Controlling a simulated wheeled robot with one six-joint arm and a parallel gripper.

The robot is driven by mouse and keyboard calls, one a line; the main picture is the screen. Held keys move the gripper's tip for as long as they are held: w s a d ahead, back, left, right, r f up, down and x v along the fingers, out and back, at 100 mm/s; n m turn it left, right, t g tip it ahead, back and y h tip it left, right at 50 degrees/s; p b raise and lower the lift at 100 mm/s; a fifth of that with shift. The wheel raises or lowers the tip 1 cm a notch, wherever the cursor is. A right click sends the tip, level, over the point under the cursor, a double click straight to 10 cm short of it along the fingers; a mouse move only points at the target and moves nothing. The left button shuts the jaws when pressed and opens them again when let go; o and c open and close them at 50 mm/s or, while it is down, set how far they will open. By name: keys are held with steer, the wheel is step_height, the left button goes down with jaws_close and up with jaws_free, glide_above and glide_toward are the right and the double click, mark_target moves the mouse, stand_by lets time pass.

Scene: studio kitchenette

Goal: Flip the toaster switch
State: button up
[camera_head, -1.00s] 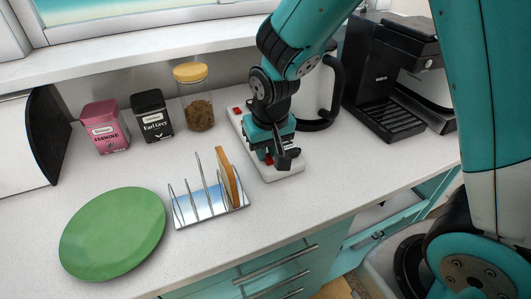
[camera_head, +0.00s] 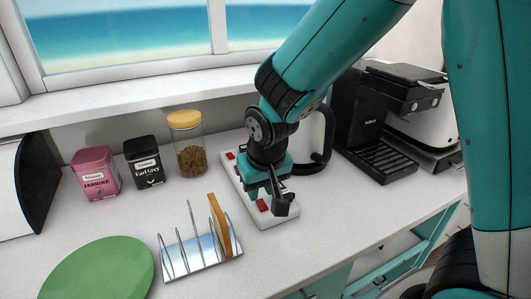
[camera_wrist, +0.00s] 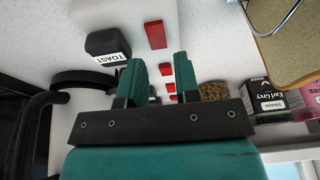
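A white power strip (camera_head: 278,222) lies on the counter with red rocker switches along it. The red switch at its near end (camera_head: 262,205) also shows in the wrist view (camera_wrist: 155,34), just beyond my fingertips. Beside that switch sits a black plug (camera_wrist: 108,45) with a white label reading "TOAST", the rest cut off by the view angle. More red switches show between and behind my fingers. My gripper (camera_wrist: 159,62) is open and empty, its two teal fingers apart. In the head view it hangs over the near part of the strip, partly hiding it.
A toast rack (camera_head: 200,250) with a slice of bread (camera_head: 220,225) stands left of the strip. A glass jar (camera_head: 190,155) and two tins (camera_head: 143,162) stand behind. A kettle and a coffee machine (camera_head: 375,120) are to the right. A green plate (camera_head: 98,272) lies front left.

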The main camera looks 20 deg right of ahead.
steer(key=v, duration=1.5)
steer(key=s+a+f+n+g+y, duration=0.1)
steer(key=s+a+n+y, duration=0.1)
steer(key=s, duration=0.5)
steer(key=s+a+f+n+g+y, duration=0.2)
steer(key=s+n, duration=0.3)
steer(key=s, duration=0.3)
steer(key=shift+a, duration=0.3)
